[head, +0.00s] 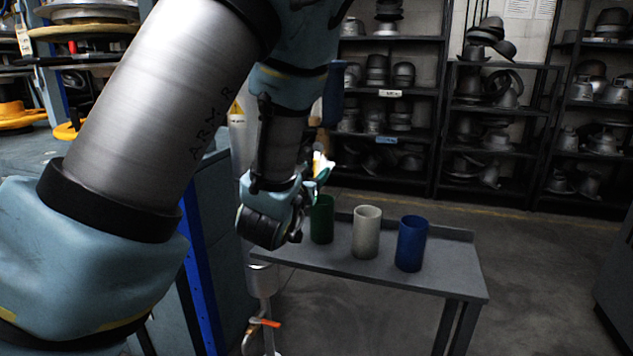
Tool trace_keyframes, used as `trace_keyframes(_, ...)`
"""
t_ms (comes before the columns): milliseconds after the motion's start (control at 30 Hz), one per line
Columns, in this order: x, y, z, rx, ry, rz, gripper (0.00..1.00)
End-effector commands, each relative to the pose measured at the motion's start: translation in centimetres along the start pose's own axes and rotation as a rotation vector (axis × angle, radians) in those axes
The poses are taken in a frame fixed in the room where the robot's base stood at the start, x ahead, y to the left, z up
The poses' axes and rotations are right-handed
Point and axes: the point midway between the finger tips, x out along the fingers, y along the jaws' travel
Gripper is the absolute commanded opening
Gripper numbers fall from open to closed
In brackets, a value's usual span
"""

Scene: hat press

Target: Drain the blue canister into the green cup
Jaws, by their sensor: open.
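The blue canister (411,244) stands upright at the right of a row of three cylinders on a grey metal table. The green cup (322,222) stands upright at the left of the row, partly covered by my wrist. What is inside either one cannot be seen. My gripper (314,178) is beside and slightly above the green cup in the picture, mostly hidden by my wrist. It is open, and I see nothing held in it. It is well apart from the blue canister.
A pale beige cylinder (366,232) stands between the green cup and the blue canister. The grey table (452,272) has a low raised back edge and free room at right. Shelves of hat moulds (390,105) line the back wall. A pipe with an orange-handled valve (264,322) stands front left.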

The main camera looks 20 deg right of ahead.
Motion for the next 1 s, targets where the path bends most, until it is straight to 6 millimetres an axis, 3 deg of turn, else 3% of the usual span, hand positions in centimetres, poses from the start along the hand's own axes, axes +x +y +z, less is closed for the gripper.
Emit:
trace_keyframes(200,2.1,0.0,-0.2,0.002,0.0,0.0,0.53)
trace_keyframes(533,2.3,0.0,-0.1,0.002,-0.001,0.0,0.51)
trace_keyframes(1000,2.3,0.0,-0.1,0.002,0.0,0.0,0.0)
